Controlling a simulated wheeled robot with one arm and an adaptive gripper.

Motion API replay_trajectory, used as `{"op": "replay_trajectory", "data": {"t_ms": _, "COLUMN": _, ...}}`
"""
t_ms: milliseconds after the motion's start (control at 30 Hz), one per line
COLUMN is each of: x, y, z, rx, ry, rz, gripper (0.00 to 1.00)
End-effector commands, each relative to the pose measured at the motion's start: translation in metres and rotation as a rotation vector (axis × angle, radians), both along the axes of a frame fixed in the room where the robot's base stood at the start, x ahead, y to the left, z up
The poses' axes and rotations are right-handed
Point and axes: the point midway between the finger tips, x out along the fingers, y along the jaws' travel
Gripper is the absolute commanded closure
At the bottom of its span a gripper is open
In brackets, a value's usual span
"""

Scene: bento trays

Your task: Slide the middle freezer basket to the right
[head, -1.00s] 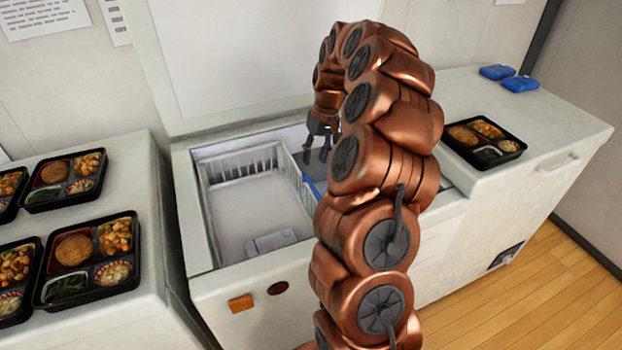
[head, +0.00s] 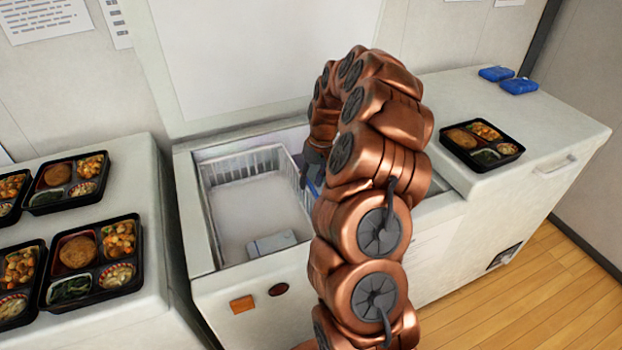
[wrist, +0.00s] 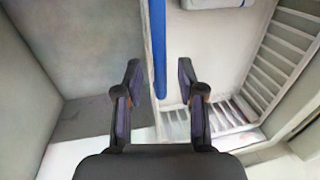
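A white wire-sided basket (head: 257,205) sits in the left part of the open chest freezer (head: 190,225). A blue bar (wrist: 158,50) runs along its right-hand rim; a bit of it shows in the head view beside my arm. My gripper (wrist: 158,85) is open in the wrist view, one finger on each side of the rim and bar, with gaps visible on both sides. In the head view my gripper (head: 312,168) is low in the freezer at the basket's right wall, partly hidden by my arm. The freezer space farther right is mostly hidden.
A pale packet (head: 271,244) lies in the basket. In the wrist view a bare grey floor (wrist: 85,60) shows on the far side of the bar. A bento tray (head: 482,142) and blue packs (head: 518,86) rest on the freezer's right top. Several bento trays (head: 90,262) stand on the left counter.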

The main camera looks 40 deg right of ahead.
Motion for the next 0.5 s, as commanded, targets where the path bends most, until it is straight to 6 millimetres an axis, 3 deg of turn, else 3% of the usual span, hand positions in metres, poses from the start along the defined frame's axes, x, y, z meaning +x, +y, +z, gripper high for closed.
{"op": "replay_trajectory", "data": {"t_ms": 67, "x": 0.0, "y": 0.0, "z": 0.0001, "rx": 0.0, "ry": 0.0, "rz": 0.0, "gripper": 0.63}}
{"op": "replay_trajectory", "data": {"t_ms": 400, "x": 0.0001, "y": 0.0001, "z": 0.0004, "rx": 0.0, "ry": 0.0, "rz": 0.001, "gripper": 0.98}}
{"op": "replay_trajectory", "data": {"t_ms": 500, "x": 0.0001, "y": 0.0001, "z": 0.0005, "rx": 0.0, "ry": 0.0, "rz": 0.0, "gripper": 1.0}}
